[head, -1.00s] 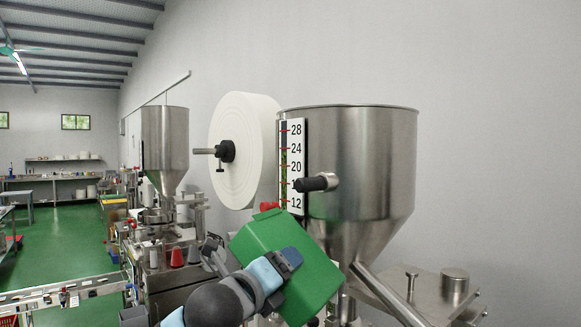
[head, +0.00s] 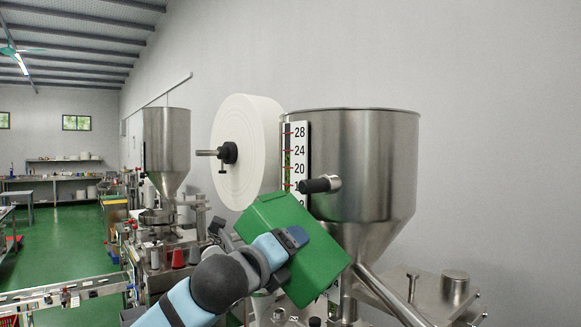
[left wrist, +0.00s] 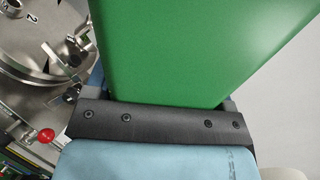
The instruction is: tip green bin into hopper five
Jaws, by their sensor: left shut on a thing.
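The green bin (head: 312,262) is tilted in front of the near steel hopper (head: 375,170), below the hopper's rim and overlapping its lower left side in the head view. My left gripper (head: 290,238) is shut on the bin. In the left wrist view the bin (left wrist: 180,50) fills the upper middle, right above the dark gripper body (left wrist: 165,122). The bin's contents are hidden. The near hopper carries a level scale with a red-marked gauge (head: 299,150). No number naming this hopper is legible. My right gripper is not in view.
A white paper roll (head: 252,150) on a spindle stands left of the near hopper. A dark knob (head: 316,185) sticks out in front of the scale. A second hopper (head: 166,145) stands farther back. A steel machine top (head: 450,300) lies lower right. The space above the near hopper is clear.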

